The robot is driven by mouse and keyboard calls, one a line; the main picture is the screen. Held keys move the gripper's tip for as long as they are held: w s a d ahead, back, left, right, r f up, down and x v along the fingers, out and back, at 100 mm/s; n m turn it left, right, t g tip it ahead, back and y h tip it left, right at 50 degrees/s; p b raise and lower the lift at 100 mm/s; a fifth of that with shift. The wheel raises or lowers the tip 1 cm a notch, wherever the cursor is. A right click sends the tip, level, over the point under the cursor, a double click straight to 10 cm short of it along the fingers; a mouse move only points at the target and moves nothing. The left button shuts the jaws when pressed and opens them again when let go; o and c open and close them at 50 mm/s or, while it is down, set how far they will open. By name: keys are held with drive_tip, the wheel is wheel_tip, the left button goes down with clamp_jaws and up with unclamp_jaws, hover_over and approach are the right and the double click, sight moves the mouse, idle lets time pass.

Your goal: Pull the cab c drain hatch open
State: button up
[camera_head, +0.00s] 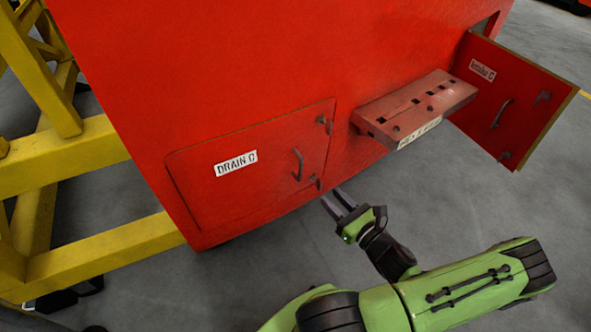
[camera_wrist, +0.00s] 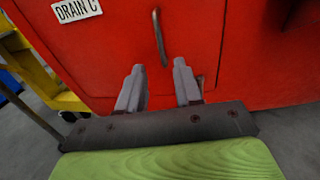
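The drain hatch (camera_head: 245,180) is a red panel labelled DRAIN C, lying flush and closed in the red nosecone. Its handle (camera_head: 298,164) is a dark upright bar near the right edge of the hatch. My gripper (camera_head: 338,204) is to the lower right of the handle, apart from it. In the wrist view the two grey fingers (camera_wrist: 158,88) are spread with nothing between them. The handle (camera_wrist: 159,38) shows ahead of them, above the gap between the fingertips. The DRAIN C label (camera_wrist: 77,10) is at the upper left there.
Another hatch (camera_head: 520,100), labelled with a C, stands open at the right. A red ledge (camera_head: 420,100) with square holes juts out between the two hatches. Yellow frame beams (camera_head: 60,160) stand at the left. Grey floor (camera_head: 270,260) is clear below the nosecone.

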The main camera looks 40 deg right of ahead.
drive_tip(key=b, duration=0.2)
hover_over(300, 180)
drive_tip(key=shift+w+d, duration=0.1)
clamp_jaws()
